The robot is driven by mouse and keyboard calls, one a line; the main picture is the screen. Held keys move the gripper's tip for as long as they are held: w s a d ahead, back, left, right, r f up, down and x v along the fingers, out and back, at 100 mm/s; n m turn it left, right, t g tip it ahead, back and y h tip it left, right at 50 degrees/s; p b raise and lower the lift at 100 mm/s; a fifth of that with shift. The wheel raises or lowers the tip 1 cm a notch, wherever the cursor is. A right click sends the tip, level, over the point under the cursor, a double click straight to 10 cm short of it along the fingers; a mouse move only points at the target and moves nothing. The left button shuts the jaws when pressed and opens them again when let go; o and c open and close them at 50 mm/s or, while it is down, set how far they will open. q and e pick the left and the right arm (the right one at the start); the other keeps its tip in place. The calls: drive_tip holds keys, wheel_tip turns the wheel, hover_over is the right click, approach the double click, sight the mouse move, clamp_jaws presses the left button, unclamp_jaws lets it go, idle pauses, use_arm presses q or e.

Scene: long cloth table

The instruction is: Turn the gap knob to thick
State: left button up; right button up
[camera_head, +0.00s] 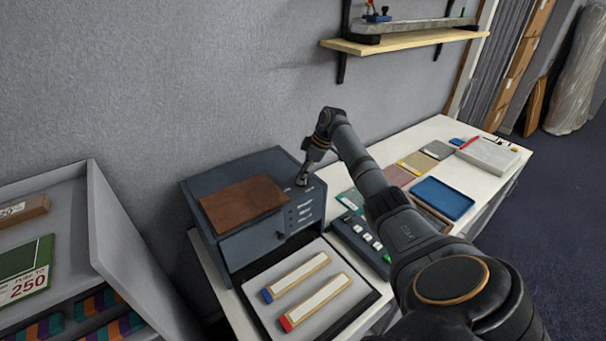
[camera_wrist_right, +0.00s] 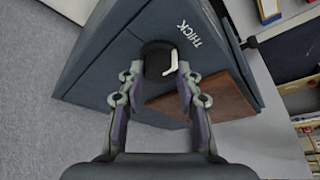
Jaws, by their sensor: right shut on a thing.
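The gap knob (camera_wrist_right: 157,58) is a black round knob on a dark blue-grey box (camera_head: 243,247). In the right wrist view it sits between the fingertips of my right gripper (camera_wrist_right: 159,78), which is shut on it. A white pointer mark (camera_wrist_right: 173,62) on the knob lies on the side near the white word THICK (camera_wrist_right: 190,33), its upper end toward that word. In the head view my right gripper (camera_head: 302,179) reaches down at the box's right top edge and mostly hides the knob. My left gripper is out of view.
A brown panel (camera_head: 243,201) lies on the box top. A tray (camera_head: 356,323) with two wooden-edged bars is in front. A button panel (camera_head: 360,238) and a blue tray (camera_head: 442,197) stand to the right. A wall shelf (camera_head: 405,39) is above; a grey bin (camera_head: 133,255) stands left.

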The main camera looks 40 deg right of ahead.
drive_tip(key=shift+r, duration=0.1)
drive_tip(key=o, duration=1.1)
drive_tip(key=shift+o, duration=0.2)
drive_tip(key=v, duration=1.2)
